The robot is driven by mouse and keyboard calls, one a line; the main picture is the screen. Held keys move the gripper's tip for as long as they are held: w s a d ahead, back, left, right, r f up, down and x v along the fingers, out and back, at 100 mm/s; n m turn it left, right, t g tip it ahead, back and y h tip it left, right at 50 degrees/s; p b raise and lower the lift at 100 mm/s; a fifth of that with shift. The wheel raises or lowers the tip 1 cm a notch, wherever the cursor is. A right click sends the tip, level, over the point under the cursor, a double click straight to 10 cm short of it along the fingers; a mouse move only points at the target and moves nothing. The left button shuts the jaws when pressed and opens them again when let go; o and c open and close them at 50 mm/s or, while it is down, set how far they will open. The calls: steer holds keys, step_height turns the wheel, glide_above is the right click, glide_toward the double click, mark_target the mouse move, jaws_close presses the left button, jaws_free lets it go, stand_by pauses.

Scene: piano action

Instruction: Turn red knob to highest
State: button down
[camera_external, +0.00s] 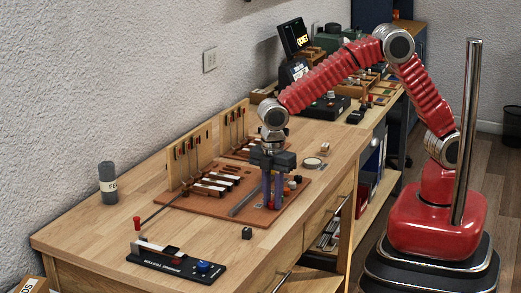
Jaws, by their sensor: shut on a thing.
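My gripper (272,196) points straight down over the right front part of the brown action board (215,212).
Wooden uprights with hammers (188,160) stand behind the board. A grey felt cylinder (107,182) is at the left. A small dark green block (247,232) lies near the front edge. A round disc (312,163) is at the right. The front table top is mostly clear.

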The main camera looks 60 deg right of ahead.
mark_target(272, 202)
steer(key=m, duration=0.6)
steer(key=shift+r, duration=0.1)
steer(key=m, duration=0.6)
steer(key=shift+w+a, duration=0.1)
steer(key=m, duration=0.4)
steer(key=shift+m, duration=2.2)
steer(key=c, duration=1.8)
jaws_free()
steer(key=shift+c, duration=0.2)
step_height(272, 202, up, 14)
